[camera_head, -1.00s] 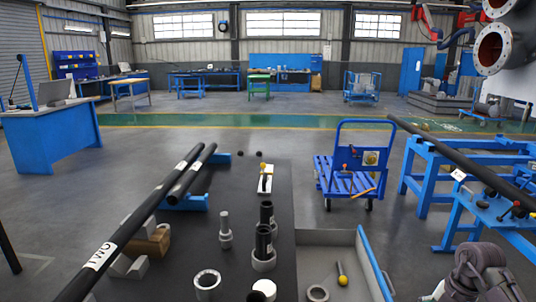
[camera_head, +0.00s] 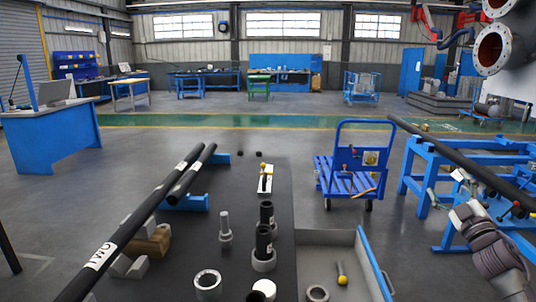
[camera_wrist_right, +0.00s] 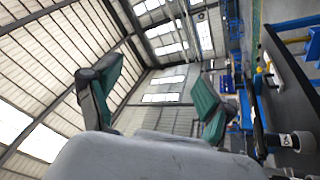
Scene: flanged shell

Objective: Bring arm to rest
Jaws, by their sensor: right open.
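My right arm (camera_head: 492,255) comes in at the lower right of the head view. Its gripper (camera_head: 449,190) points up and away, in front of the blue stand on the right. In the right wrist view the two green-padded fingers of the gripper (camera_wrist_right: 155,92) stand wide apart with nothing between them. Behind them are the hall's roof and windows. My left gripper is not in view.
A dark table (camera_head: 200,240) holds two long black pipes, upright fittings and rings. A grey tray (camera_head: 325,238) with a blue edge adjoins it. A blue trolley (camera_head: 345,175) and a blue stand (camera_head: 418,170) bearing a long dark pipe are beyond. The floor between is clear.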

